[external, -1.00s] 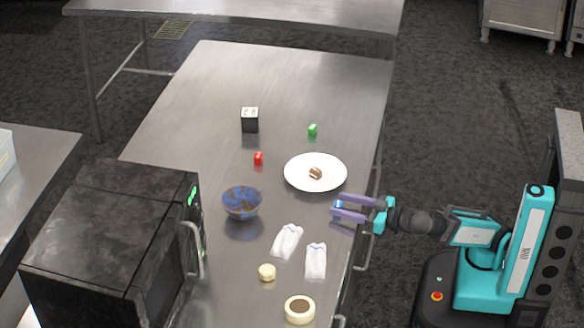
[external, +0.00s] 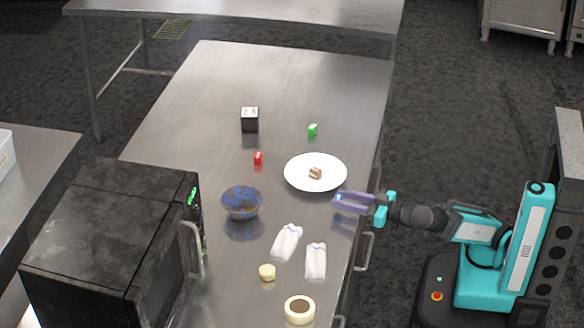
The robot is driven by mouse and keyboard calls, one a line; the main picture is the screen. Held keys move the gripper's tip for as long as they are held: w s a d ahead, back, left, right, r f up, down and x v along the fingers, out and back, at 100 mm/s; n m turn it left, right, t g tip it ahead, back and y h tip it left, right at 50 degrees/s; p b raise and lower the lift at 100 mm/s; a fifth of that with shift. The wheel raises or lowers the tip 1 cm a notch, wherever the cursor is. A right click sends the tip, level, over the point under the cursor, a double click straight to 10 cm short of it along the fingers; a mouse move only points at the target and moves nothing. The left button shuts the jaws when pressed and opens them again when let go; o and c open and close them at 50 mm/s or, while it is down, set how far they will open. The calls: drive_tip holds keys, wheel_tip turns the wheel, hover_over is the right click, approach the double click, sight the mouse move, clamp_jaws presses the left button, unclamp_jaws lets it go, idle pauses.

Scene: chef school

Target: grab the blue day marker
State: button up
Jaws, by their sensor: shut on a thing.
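My gripper (external: 340,200) is over the right edge of the steel table, just below and right of the white plate. Its purple fingers are shut on the small blue day marker (external: 339,197), which shows as a bit of blue and white at the fingertips.
The white plate (external: 297,174) with a brown item is close to my gripper. A blue bowl (external: 242,203), two white cloths (external: 287,243), a round tape-like ring (external: 299,310) and a black box (external: 250,120) stand around. A microwave (external: 110,240) is at left. The table's back is clear.

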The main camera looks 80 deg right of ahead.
wheel_tip(320, 180, up, 8)
drive_tip(key=p, duration=0.2)
drive_tip(key=shift+f+p, duration=0.2)
drive_tip(key=shift+p, duration=0.2)
drive_tip(key=shift+w, duration=0.1)
